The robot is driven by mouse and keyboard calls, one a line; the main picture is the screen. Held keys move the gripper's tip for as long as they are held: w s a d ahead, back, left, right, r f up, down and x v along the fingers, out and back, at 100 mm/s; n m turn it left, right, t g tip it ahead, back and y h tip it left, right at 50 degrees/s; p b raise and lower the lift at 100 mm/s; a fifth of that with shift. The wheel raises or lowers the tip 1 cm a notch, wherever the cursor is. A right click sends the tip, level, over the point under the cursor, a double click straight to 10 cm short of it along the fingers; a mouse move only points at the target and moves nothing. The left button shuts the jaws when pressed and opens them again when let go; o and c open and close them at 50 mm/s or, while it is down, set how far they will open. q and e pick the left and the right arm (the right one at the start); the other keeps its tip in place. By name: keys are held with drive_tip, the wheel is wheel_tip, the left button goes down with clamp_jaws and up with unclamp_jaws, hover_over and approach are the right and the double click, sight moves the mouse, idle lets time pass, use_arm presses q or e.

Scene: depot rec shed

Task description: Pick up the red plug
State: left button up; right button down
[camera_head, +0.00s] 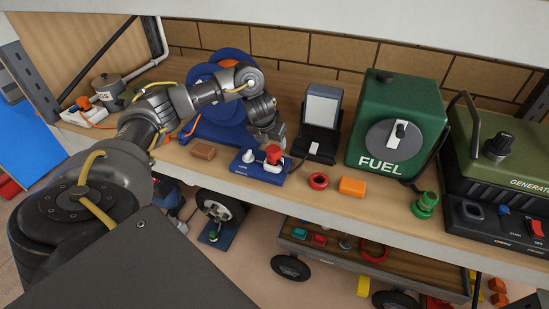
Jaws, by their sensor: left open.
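The red plug (273,153) stands in a small blue base (260,174) on the wooden shelf, near the middle of the head view. A white round knob or plug (249,156) sits beside it on the same base. My left arm reaches in from the left and bends down toward the base. My left gripper (269,142) is open, just above and behind the red plug. The fingertips are small here, and I cannot tell whether they touch the plug. My right gripper is not in view.
To the right are a red ring (318,181), an orange block (352,187), a green fitting (426,204), a phone-like device on a stand (321,115), a green fuel box (396,125) and a generator (499,170). A cart (345,255) stands below.

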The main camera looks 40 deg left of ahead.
sight(274, 149)
use_arm(q)
drive_tip(key=shift+b+x, duration=0.45)
drive_tip(key=shift+x, duration=1.1)
drive_tip(key=shift+f, duration=0.25)
drive_tip(key=shift+p+x, duration=0.5)
drive_tip(key=shift+x, duration=1.85)
drive_tip(key=shift+r, duration=0.1)
drive_tip(key=shift+c, duration=0.5)
drive_tip(key=c, duration=1)
